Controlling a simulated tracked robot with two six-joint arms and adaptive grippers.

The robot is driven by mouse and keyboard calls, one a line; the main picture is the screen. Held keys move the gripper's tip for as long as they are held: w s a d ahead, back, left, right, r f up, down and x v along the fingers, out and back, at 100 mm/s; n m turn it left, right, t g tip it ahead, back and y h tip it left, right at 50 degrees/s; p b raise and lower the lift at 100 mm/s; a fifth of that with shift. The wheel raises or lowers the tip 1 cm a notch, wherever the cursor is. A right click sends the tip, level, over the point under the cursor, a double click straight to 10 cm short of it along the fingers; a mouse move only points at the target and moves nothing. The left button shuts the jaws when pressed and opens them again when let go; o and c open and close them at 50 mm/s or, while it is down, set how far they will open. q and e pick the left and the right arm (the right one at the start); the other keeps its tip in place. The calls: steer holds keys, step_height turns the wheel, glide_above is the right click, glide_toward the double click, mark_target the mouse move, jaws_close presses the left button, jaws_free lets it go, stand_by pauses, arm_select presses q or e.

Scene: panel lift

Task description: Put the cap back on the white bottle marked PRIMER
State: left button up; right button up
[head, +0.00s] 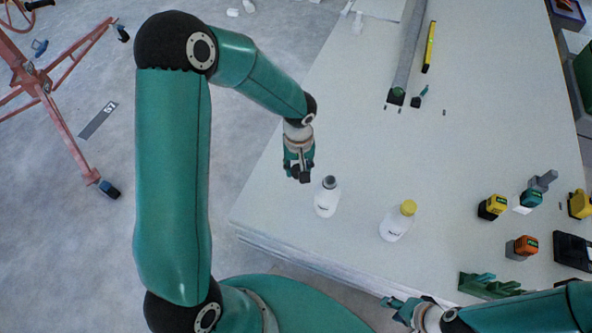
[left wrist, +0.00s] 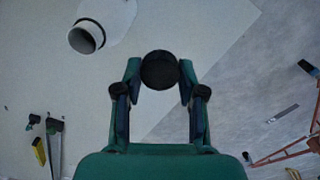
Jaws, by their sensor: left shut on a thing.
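My left gripper (head: 299,170) is shut on a dark round cap (left wrist: 160,70), held between its fingertips above the table. A white bottle (head: 326,203) with a grey neck stands upright just right of and below that gripper in the head view. In the left wrist view this bottle (left wrist: 114,13) shows an open, dark mouth at upper left, apart from the cap. A second white bottle (head: 394,227) wears a yellow cap (head: 407,207). The label lettering is too small to read. My right gripper (head: 400,304) is at the bottom edge, its jaw opening unclear.
The pale table (head: 350,130) is clear around the bottles. A yellow level (head: 429,47) lies at the back. Battery packs (head: 492,207) and an orange-topped block (head: 521,248) stand at right, with a green tool rack (head: 490,287) nearer. A red stand (head: 50,90) is on the floor at left.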

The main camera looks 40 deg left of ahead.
stand_by(0.4)
arm_select(q)
steer(key=w+d+r+m, duration=0.3)
steer(key=r+m, duration=0.1)
steer(key=r, duration=0.2)
steer(key=w+d+r+m, duration=0.4)
steer(key=r, duration=0.2)
steer(key=shift+w+r, duration=0.2)
steer(key=shift+r, duration=0.15)
